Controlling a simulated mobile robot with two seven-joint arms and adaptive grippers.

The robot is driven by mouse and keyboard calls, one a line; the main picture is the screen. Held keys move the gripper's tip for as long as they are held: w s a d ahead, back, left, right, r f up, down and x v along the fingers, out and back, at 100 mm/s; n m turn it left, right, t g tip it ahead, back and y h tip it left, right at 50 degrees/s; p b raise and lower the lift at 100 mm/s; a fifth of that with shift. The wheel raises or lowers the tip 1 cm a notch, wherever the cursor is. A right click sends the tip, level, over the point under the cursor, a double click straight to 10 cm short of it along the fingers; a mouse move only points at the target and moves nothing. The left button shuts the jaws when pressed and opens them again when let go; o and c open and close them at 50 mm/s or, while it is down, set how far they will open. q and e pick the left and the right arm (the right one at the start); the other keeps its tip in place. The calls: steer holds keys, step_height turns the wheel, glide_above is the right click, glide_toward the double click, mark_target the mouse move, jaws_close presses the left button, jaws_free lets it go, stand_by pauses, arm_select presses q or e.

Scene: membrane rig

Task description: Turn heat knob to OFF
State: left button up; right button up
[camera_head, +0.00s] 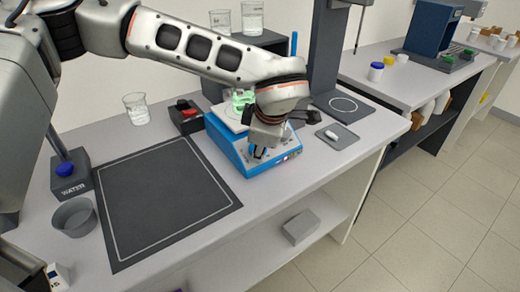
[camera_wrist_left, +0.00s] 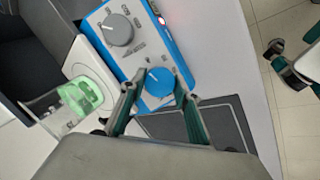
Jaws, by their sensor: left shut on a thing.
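The blue hotplate (camera_head: 262,158) stands on the bench, its front panel facing the bench edge. In the left wrist view the panel (camera_wrist_left: 140,50) carries a grey knob (camera_wrist_left: 118,30) and a blue knob (camera_wrist_left: 158,82), with a small red light. The printed labels are too small to read. My left gripper (camera_head: 258,152) is down at the panel. In the left wrist view its fingers (camera_wrist_left: 156,86) are on either side of the blue knob and shut on it. My right gripper (camera_wrist_left: 287,58) shows partly at the right edge of that view, away from the hotplate.
A beaker with green contents (camera_wrist_left: 82,96) stands on the hotplate's white top. A dark box with a red switch (camera_head: 186,114) is to its left, a small tray (camera_head: 338,137) to its right. A dark mat (camera_head: 160,195) lies clear. Empty beaker (camera_head: 136,108) stands behind.

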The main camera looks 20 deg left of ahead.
arm_select(q)
steer(key=shift+f+n+b, duration=0.15)
steer(key=shift+n+b, duration=0.25)
steer(key=shift+n, duration=0.5)
steer(key=n+b, duration=0.1)
steer(key=n, duration=0.1)
steer(key=shift+n+t, duration=0.3)
steer(key=shift+t, duration=0.1)
steer(key=n, duration=0.2)
steer(key=shift+n+t+y+b, duration=0.3)
steer(key=shift+n+b, duration=0.1)
steer(key=shift+n, duration=0.9)
steer(key=n+y+b, duration=0.1)
steer(key=n, duration=0.3)
steer(key=shift+s, duration=0.1)
steer(key=shift+n+t+b, duration=0.3)
steer(key=shift+n, duration=0.8)
arm_select(e)
steer(key=shift+w+d+f, duration=0.15)
steer(key=shift+d+f, duration=0.1)
steer(key=shift+f, duration=0.45)
steer(key=shift+w+d+f, duration=0.15)
steer(key=shift+d+f, duration=0.1)
steer(key=shift+f, duration=0.45)
steer(key=shift+f, duration=0.1)
arm_select(q)
steer(key=o, duration=1.1)
